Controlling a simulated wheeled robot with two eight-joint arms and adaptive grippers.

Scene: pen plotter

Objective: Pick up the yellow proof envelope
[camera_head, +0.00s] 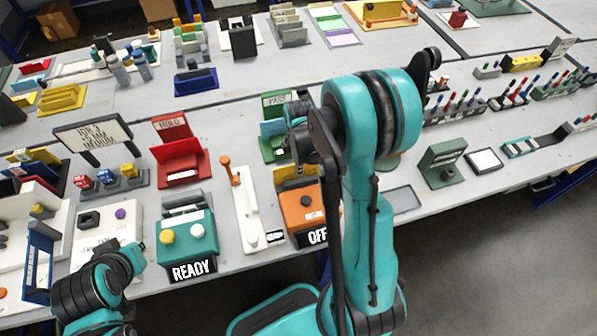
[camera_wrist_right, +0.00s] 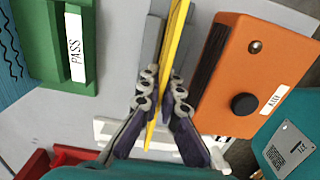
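The yellow proof envelope (camera_wrist_right: 179,22) shows edge-on as a thin yellow strip in the right wrist view. My right gripper (camera_wrist_right: 164,84) has one finger on each side of it. The fingers lean in close and appear shut on it, between the green holder and the orange box.
The orange box (camera_wrist_right: 252,75) with a black knob stands close right of the gripper. The green PASS holder (camera_wrist_right: 52,45) is on the left. In the head view, the teal READY box (camera_head: 187,250) and red HOLD holder (camera_head: 180,160) stand left of the orange box (camera_head: 303,207).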

